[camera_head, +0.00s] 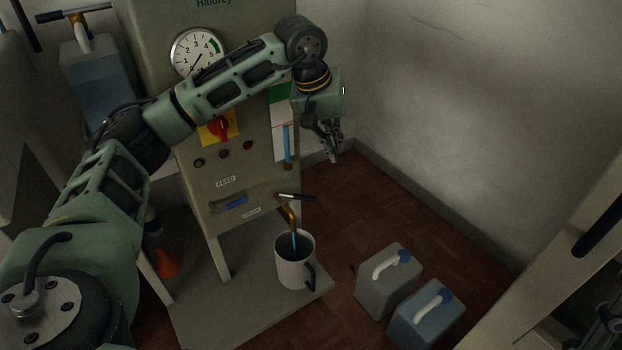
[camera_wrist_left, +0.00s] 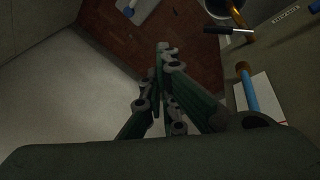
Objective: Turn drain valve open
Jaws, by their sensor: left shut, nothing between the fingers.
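A thin blue streak shows below the spout, inside the pale bucket (camera_head: 291,271). In the left wrist view, the lever (camera_wrist_left: 226,30) and bucket (camera_wrist_left: 222,8) are at the top right. My left gripper (camera_head: 333,150) is shut and empty, to the right of the cabinet and above the lever, apart from it. Its fingers (camera_wrist_left: 165,48) point toward the floor.
The cabinet carries a gauge (camera_head: 197,53), a red knob (camera_head: 218,128), a blue feed handle (camera_head: 231,204) and a blue sight tube (camera_head: 287,146). Two jugs (camera_head: 388,280) (camera_head: 427,315) stand on the floor to the right.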

